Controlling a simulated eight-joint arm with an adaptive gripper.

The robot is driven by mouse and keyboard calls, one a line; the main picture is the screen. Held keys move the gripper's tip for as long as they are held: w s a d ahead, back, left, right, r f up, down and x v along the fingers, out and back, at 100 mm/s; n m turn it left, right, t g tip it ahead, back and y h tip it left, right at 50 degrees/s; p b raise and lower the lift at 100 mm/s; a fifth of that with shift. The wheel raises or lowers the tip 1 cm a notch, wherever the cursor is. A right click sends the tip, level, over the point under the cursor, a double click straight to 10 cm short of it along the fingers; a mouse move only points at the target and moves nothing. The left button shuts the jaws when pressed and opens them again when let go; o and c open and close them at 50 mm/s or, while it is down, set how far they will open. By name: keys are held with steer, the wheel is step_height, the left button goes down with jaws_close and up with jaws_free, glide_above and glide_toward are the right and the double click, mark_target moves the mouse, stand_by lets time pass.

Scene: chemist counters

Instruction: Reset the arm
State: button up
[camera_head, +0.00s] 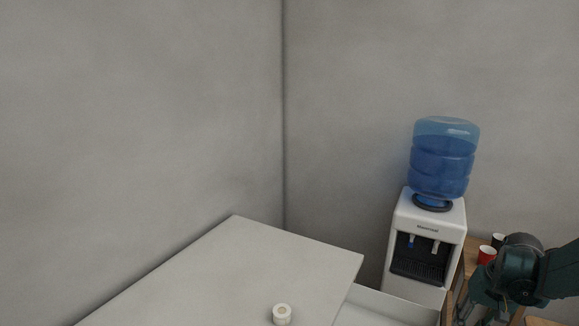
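Part of my dark teal arm shows at the lower right of the head view. It comes in from the right edge, bends at a round joint and runs down towards the bottom edge. I cannot make out any gripper fingers; the end of the arm seems to lie below the frame.
A pale counter (215,275) fills the lower middle, with a small white round item (282,314) near its front. A water dispenser (428,235) with a blue bottle (442,158) stands right of it. A red cup (486,255) and a dark cup (498,240) stand close behind my arm.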

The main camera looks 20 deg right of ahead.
steer(key=w+a+r+n+t+h, duration=0.15)
steer(key=a+r, duration=0.25)
steer(key=a, duration=0.6)
steer(key=w+a+r+n+t, duration=0.1)
steer(key=w+a+r+n, duration=0.15)
steer(key=a, duration=0.75)
steer(key=w+a+r+n+t, duration=0.1)
steer(key=w+a+r+n, duration=0.3)
steer(key=a, duration=0.7)
steer(key=s+a+r+t, duration=0.2)
steer(key=s+a, duration=0.2)
steer(key=a, duration=0.7)
steer(key=shift+s+r, duration=0.25)
steer(key=shift+s, duration=0.05)
